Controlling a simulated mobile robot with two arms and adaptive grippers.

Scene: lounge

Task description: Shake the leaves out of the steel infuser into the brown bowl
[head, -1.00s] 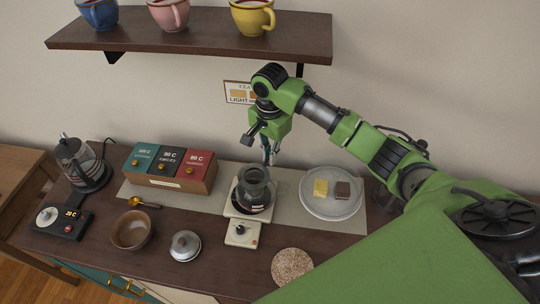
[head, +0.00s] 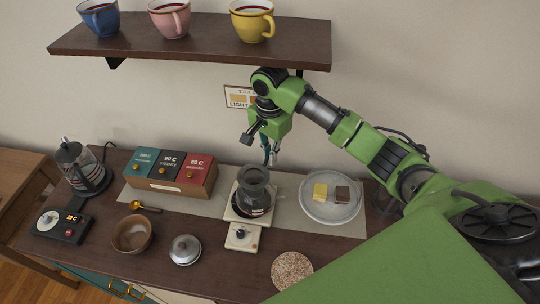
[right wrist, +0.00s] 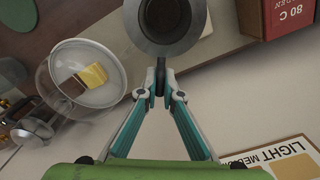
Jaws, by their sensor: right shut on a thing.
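The steel infuser (head: 254,176) is a dark grey cup at the mouth of the glass pot (head: 253,207), which stands on a cream scale (head: 242,238). I cannot tell whether the infuser still sits in the pot or just above it. My right gripper (head: 270,160) is shut on the infuser's handle, behind the cup. In the right wrist view, the infuser's round rim (right wrist: 172,20) lies beyond my fingertips; its inside is dark and no leaves can be made out. The brown bowl (head: 132,235) stands upright at the left front. My left gripper is not in view.
A steel lid (head: 185,249) lies between bowl and scale. A tea box (head: 172,172), golden scoop (head: 145,208) and kettle (head: 80,166) stand left. A plate with two small blocks (head: 331,210) and a cork mat (head: 291,271) are right. A shelf (head: 190,49) with cups hangs above.

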